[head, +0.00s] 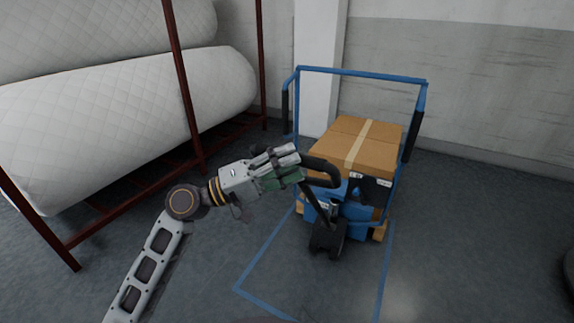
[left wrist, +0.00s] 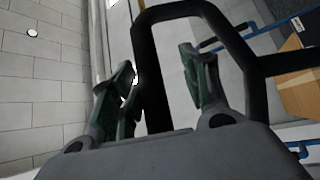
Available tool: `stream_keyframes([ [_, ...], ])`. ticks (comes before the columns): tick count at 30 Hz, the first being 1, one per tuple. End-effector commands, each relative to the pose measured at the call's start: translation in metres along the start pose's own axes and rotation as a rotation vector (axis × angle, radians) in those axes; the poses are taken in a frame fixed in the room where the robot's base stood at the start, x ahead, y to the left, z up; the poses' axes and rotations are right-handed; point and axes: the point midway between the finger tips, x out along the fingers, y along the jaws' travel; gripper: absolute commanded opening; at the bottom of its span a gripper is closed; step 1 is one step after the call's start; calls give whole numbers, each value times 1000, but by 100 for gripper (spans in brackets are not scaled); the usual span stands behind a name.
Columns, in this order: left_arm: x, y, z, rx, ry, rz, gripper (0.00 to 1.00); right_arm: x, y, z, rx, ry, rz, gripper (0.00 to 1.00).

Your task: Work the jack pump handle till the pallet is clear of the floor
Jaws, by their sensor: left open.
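The jack's black pump handle (head: 322,168) ends in a loop and slopes down to the jack's dark base (head: 328,238). My left gripper (head: 300,172) is open at the handle's upper end. In the left wrist view, its green-grey fingers (left wrist: 158,62) stand apart with the black handle bar (left wrist: 160,105) between or just beyond them; contact cannot be told. The wooden pallet (head: 379,232) shows only in small parts under a blue load topped by cardboard boxes (head: 358,146). Whether it touches the floor cannot be told. My right gripper is out of view.
A blue tube frame (head: 360,73) with black grips rises around the boxes. A rust-red rack (head: 184,85) with white quilted rolls (head: 110,105) stands at left. Blue lines (head: 262,300) mark the floor in front of the jack, which is clear. A wall is behind.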

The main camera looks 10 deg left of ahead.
Motion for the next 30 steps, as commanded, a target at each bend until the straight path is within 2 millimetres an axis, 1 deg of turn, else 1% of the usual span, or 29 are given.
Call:
stream_keyframes([
  [6, -2, 2, -1, 1, 2, 3, 46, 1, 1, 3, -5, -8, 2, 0],
  [11, -8, 1, -1, 0, 4, 2, 46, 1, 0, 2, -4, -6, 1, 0],
  [20, -34, 1, -1, 1, 3, 2, 46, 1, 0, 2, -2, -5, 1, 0],
  [30, -71, 0, -1, -1, 2, 1, 46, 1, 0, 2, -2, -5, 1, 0],
])
